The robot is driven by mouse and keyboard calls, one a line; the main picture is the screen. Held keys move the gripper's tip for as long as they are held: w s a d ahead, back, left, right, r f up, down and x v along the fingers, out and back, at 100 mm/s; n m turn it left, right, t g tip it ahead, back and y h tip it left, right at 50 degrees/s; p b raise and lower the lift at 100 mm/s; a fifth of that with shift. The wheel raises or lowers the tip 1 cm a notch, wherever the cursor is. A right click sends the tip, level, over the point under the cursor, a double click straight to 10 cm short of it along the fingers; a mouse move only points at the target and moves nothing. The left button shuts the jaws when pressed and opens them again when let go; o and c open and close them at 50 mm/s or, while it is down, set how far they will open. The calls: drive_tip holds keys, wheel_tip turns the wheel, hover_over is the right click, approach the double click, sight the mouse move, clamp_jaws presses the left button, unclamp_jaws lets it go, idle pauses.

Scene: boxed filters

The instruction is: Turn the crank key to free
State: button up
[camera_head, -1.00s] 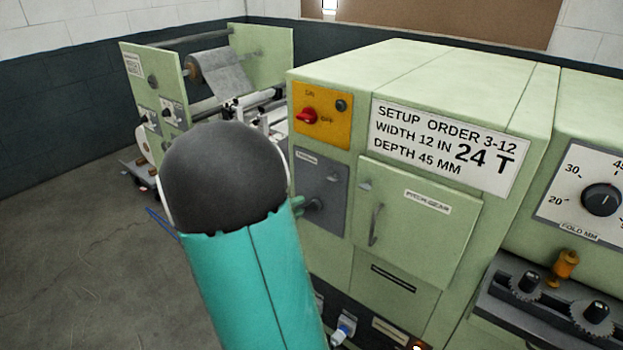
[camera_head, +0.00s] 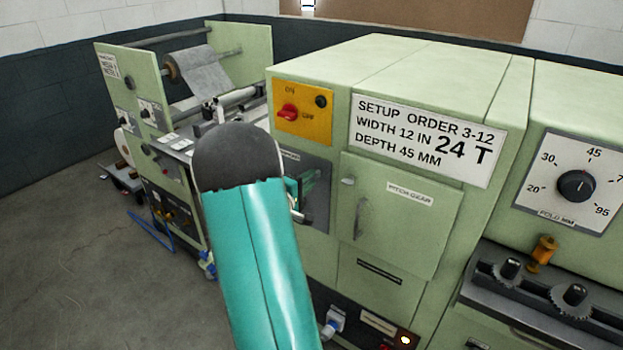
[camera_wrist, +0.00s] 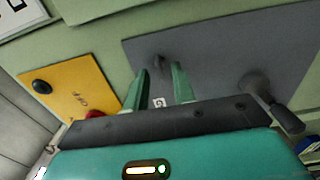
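The grey panel (camera_head: 318,190) with a small label is on the front of the green machine, partly hidden by my arm in the head view. In the wrist view the grey panel (camera_wrist: 225,45) carries a dark round hub with a thick dark handle (camera_wrist: 284,115), which looks like the crank key, right of my fingers. A smaller dark fitting (camera_wrist: 160,64) sticks out beyond my fingertips. My gripper (camera_wrist: 160,80) is open, its two green fingers apart, with nothing seen held between them. In the head view my gripper (camera_head: 303,192) is in front of the panel, mostly hidden.
A yellow switch plate (camera_head: 302,112) with a red knob is above the grey panel. The pitch gear door (camera_head: 400,215) is to its right, shut. A fold dial (camera_head: 576,185) and gear tray (camera_head: 545,290) are further right.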

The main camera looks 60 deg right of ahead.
drive_tip(key=shift+s+d, duration=0.15)
drive_tip(key=shift+d, duration=0.75)
clamp_jaws()
drive_tip(key=shift+n, duration=0.4)
drive_tip(key=n, duration=1.7)
